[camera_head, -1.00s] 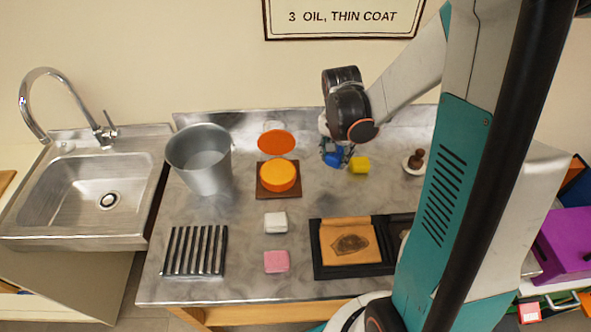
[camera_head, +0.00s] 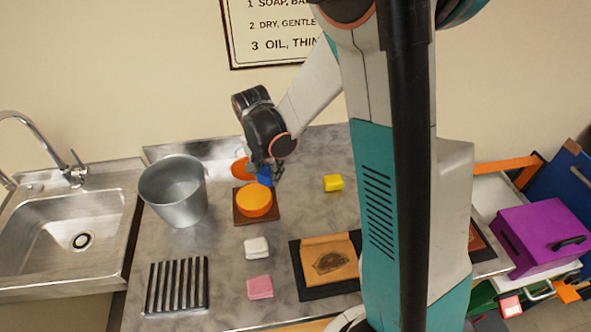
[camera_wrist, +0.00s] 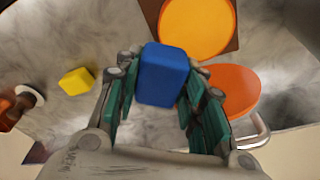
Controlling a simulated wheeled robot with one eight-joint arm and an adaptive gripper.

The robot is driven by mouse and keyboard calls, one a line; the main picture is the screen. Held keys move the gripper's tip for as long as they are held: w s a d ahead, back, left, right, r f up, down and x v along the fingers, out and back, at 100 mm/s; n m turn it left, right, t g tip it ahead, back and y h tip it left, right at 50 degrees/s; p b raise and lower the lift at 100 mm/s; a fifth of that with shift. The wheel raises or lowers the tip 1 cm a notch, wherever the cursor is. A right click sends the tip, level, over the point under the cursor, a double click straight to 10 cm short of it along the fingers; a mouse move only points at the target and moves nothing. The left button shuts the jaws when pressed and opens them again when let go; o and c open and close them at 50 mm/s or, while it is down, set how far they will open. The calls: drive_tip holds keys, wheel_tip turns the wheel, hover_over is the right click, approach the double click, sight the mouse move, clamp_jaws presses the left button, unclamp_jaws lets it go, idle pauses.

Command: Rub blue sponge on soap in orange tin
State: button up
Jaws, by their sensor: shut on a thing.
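My gripper (camera_head: 264,170) is shut on the blue sponge (camera_head: 265,180), just behind and slightly right of the orange tin (camera_head: 255,201). In the wrist view the sponge (camera_wrist: 163,74) sits between the fingers of my gripper (camera_wrist: 160,88). The round tin (camera_wrist: 197,27) shows beyond it with a smooth yellow-orange face, which looks like the soap. The sponge overlaps the tin's edge in the picture; I cannot tell whether they touch. The tin rests on a square brown board (camera_head: 272,216). An orange-red disc, seemingly its lid (camera_wrist: 234,88), lies behind it.
A metal bucket (camera_head: 174,190) stands left of the tin. A yellow sponge (camera_head: 333,183) lies to the right. White (camera_head: 256,248) and pink (camera_head: 260,287) blocks, a slatted rack (camera_head: 176,286) and a tan leather piece (camera_head: 331,258) on a black mat lie nearer. Worktop around the yellow sponge is clear.

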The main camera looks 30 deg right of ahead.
hover_over(254, 196)
drive_tip(key=shift+s+a+f+b, duration=0.1)
drive_tip(key=shift+f+b, duration=0.75)
drive_tip(key=shift+f, duration=0.55)
drive_tip(key=shift+a+f+b, duration=0.1)
drive_tip(key=shift+f+b, duration=0.75)
drive_tip(key=shift+f, duration=0.55)
drive_tip(key=shift+f+b, duration=0.5)
drive_tip(key=shift+b, duration=0.15)
idle(0.6)
wheel_tip(254, 196, up, 7)
drive_tip(key=p, duration=0.4)
idle(0.6)
idle(0.6)
